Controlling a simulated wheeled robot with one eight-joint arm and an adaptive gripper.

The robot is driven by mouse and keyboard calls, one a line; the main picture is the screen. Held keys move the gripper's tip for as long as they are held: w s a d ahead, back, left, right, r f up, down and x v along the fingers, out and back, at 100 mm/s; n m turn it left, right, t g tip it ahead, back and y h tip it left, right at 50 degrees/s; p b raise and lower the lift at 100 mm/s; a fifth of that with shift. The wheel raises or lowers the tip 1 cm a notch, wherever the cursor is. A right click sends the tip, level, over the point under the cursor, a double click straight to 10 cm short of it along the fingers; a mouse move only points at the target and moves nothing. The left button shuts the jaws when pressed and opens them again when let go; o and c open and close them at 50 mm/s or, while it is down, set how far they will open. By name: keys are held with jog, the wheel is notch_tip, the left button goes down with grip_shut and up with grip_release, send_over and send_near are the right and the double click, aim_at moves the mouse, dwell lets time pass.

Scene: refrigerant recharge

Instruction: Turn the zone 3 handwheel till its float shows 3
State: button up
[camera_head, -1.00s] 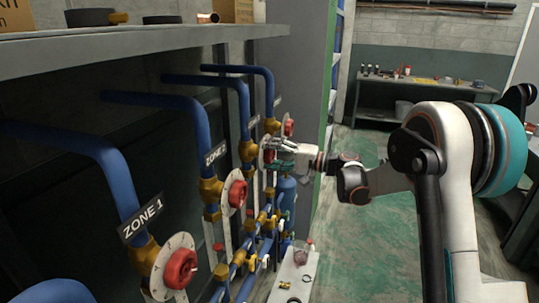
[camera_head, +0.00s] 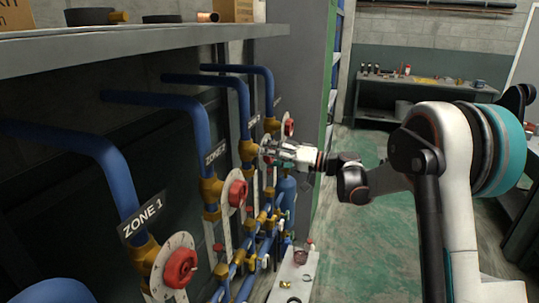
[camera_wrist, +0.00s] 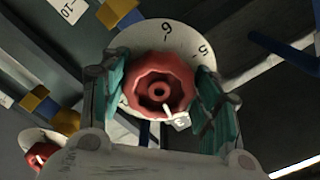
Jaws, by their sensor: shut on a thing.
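My gripper (camera_wrist: 160,92) is shut on the red zone 3 handwheel (camera_wrist: 150,82), with a teal-padded finger on each side of its rim. The wheel sits in front of a white numbered dial (camera_wrist: 140,38); 6 shows at the top, 5 at upper right and 3 below the wheel to the right. A short white mark on the wheel's face points down toward the 3. The zone 3 float cannot be read in either view.
The zone 1 handwheel (camera_head: 180,268) and zone 2 handwheel (camera_head: 237,194) stand nearer along the blue pipes. Another red handwheel (camera_head: 289,127) lies just beyond my gripper. A white bench top (camera_head: 292,275) with small parts is below. The green floor to the right is open.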

jog(key=shift+f, duration=0.1)
jog(key=o, duration=1.1)
jog(key=shift+d, duration=0.1)
jog(key=v, duration=1.1)
jog(key=shift+s+d, duration=0.15)
jog(key=shift+d, duration=0.2)
